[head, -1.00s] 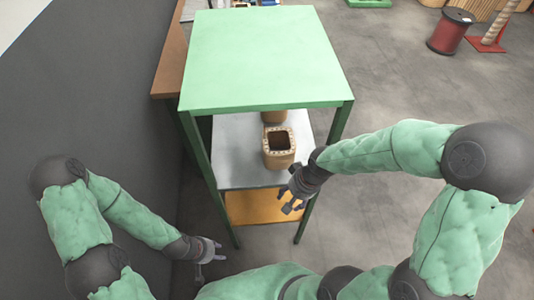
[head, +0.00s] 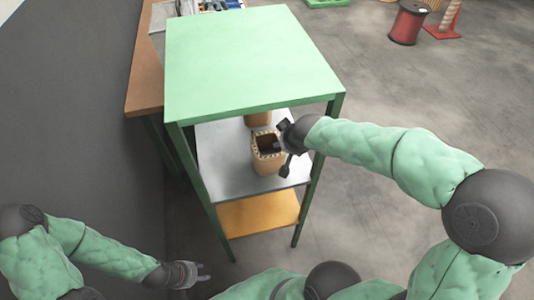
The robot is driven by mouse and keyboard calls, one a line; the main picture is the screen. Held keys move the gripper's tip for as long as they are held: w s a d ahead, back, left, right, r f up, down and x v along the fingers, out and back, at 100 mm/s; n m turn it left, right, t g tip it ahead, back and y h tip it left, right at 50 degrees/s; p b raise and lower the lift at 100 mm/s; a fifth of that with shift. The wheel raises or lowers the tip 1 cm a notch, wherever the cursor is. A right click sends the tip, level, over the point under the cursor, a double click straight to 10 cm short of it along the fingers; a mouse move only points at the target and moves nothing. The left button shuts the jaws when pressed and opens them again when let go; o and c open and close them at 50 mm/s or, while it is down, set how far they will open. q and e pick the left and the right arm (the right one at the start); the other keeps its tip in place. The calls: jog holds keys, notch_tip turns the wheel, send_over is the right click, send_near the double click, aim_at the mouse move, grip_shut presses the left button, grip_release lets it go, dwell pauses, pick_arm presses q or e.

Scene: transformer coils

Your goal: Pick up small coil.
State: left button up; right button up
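A tan, square, hollow coil (head: 266,163) with a studded top rim stands upright on the grey middle shelf (head: 230,178), near its front. A second tan coil (head: 258,119) stands behind it, mostly hidden by the green top. I cannot tell which one is smaller. My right gripper (head: 283,150) is at the right side of the front coil, with its dark fingers spread apart, one toward the back and one toward the front. It hides part of the coil's right side; I cannot tell whether it touches. My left gripper (head: 204,272) is low at the left, empty, its fingers apart.
The green rack top (head: 245,60) overhangs the shelf, with green posts at its corners. An orange lower shelf (head: 258,213) is empty where visible. A brown table (head: 145,80) and dark wall stand left. A red spool (head: 407,24) is far right.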

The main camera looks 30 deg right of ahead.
aim_at(268, 147)
jog(key=shift+x, duration=0.9)
jog(key=b+x, duration=0.3)
jog(key=x, duration=0.2)
jog(key=shift+a+f, duration=0.1)
jog(key=shift+f, duration=0.05)
grip_shut()
